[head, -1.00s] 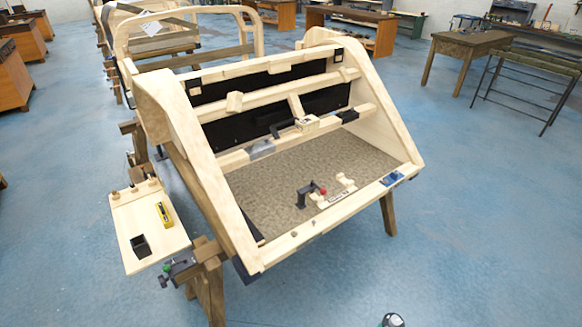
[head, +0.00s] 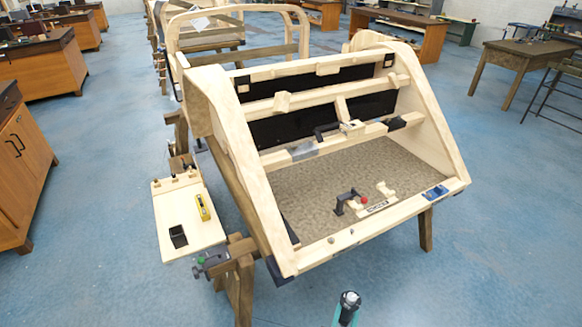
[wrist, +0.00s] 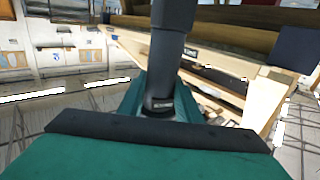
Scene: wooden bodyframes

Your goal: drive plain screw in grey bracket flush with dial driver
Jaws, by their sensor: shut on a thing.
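My gripper (head: 347,318) is at the bottom of the head view, over the floor in front of the wooden frame. Its teal fingers are shut on a dark, upright cylindrical tool with a pale ring, which looks like the dial driver (head: 350,299). The driver's dark shaft (wrist: 172,45) stands between the teal fingers in the wrist view. A grey bracket (head: 303,151) sits on the frame's middle crossbar, left of centre, well away from the gripper. The plain screw is too small to make out.
The wooden bodyframe (head: 345,248) has a front rail and sloping sides. A side board (head: 205,238) at its left carries a yellow tool (head: 203,207) and a black cup (head: 178,236). Blue floor in front is clear.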

